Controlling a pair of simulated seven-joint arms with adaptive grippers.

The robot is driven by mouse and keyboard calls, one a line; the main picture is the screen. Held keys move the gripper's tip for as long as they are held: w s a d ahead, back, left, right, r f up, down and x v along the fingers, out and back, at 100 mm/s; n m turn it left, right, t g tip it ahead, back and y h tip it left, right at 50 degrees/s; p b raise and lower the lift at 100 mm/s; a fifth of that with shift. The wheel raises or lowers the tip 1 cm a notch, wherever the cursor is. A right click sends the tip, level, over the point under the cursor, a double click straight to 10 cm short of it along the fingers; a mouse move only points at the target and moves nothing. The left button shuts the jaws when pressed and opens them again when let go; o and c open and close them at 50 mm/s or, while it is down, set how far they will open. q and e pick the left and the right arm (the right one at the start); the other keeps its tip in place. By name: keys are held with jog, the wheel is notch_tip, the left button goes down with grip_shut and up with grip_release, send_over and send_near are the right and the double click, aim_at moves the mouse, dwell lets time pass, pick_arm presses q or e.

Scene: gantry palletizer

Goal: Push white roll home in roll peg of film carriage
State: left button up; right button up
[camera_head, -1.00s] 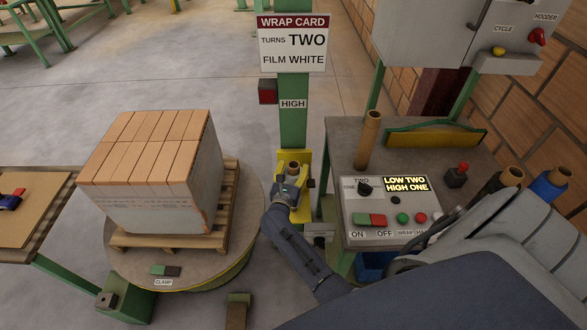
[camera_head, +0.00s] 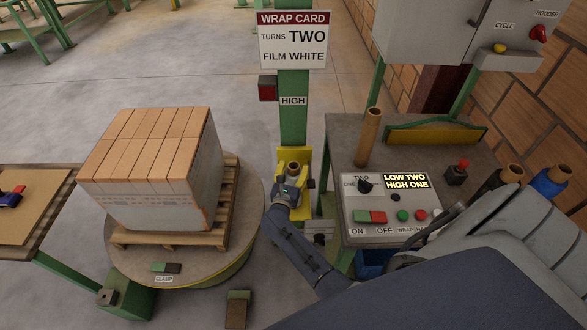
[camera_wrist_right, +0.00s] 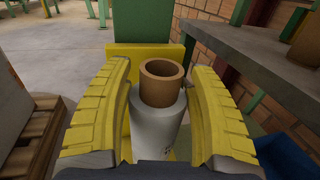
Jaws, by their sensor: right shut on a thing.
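The white roll (camera_wrist_right: 156,122) stands upright between the fingers of my right gripper (camera_wrist_right: 155,110) in the right wrist view. Its brown core (camera_wrist_right: 162,82) sticks up from the top. The yellow film carriage (camera_head: 305,174) is on the green mast, right behind the roll. In the head view the roll's core (camera_head: 293,168) shows above my right gripper (camera_head: 287,190), which is shut on the roll. The roll peg is hidden, so I cannot tell how deep the roll sits. My left gripper is not in view.
A brick-loaded pallet (camera_head: 228,190) stands on the turntable (camera_head: 205,262) left of the carriage. The control panel (camera_head: 392,205) is on the bench to the right, with a brown tube (camera_head: 368,138) upright behind it. Dark and blue rolls (camera_head: 550,185) stand at far right.

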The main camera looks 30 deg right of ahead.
jog(key=shift+f, duration=1.9)
jog(key=o, duration=1.5)
jog(key=shift+o, duration=0.8)
jog(key=shift+f, duration=0.1)
jog(key=shift+s+d+f, duration=0.1)
jog(key=shift+s+f, duration=0.05)
jog(key=v, duration=1.2)
jog(key=shift+w+a+r, duration=0.3)
